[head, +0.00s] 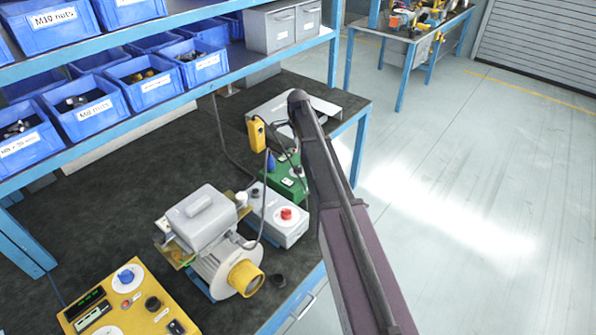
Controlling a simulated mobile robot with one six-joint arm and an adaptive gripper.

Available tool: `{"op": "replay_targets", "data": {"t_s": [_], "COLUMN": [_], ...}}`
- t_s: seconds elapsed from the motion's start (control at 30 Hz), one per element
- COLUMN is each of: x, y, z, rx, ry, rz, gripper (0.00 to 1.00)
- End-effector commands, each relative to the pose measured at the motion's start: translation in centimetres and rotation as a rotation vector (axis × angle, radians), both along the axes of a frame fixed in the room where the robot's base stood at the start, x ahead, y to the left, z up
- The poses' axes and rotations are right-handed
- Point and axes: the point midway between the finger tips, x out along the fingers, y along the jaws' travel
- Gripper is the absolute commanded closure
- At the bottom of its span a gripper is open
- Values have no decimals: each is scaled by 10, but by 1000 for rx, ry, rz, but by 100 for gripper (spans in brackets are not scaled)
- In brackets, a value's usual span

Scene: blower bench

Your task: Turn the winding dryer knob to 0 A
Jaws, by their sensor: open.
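No label reading "winding dryer" is legible, so I cannot tell which device it is. A yellow control box (140,318) at the lower left has a blue knob (126,277) on a white dial, a black knob (152,303) and a dark display. Dial marks are too small to read. My arm rises from the bottom right across the bench edge; my gripper does not show.
A motor with a grey top housing (205,220) and yellow shaft end stands between the yellow and grey boxes. A yellow handheld unit (257,135) and cables are behind. Shelves with blue bins (90,112) overhang the bench's back left. Floor at right is clear.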

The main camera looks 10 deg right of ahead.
Motion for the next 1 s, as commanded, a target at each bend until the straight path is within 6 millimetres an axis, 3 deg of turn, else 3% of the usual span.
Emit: {"op": "replay_targets", "data": {"t_s": [1.0], "x": [0], "y": [0], "z": [-84], "rx": [0], "ry": [0], "rz": [0], "gripper": [19]}}
